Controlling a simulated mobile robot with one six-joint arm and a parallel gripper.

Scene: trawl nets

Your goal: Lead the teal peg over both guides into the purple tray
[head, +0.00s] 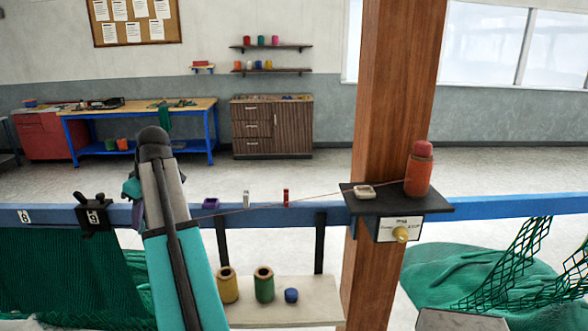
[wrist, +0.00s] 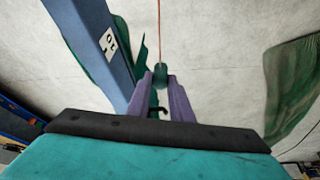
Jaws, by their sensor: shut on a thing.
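The teal peg (wrist: 160,72) is held between the two purple fingers of my gripper (wrist: 161,79) in the wrist view. A thin reddish line (wrist: 160,30) runs away from the peg. The line runs there from a red spool (head: 418,175) on the right, down leftward to my arm. A small purple piece (head: 210,203), seemingly the tray, sits on the blue rail right of my arm. A pale guide (head: 246,198) and a red guide (head: 286,197) stand farther right. I cannot tell whether the line rests in either.
The blue rail (head: 325,215) crosses the whole head view. A wooden post (head: 385,100) stands behind the black spool shelf (head: 440,208). A black clamp (head: 93,214) sits on the rail at left. Green nets (head: 60,270) hang below. A low shelf (head: 320,295) holds several spools.

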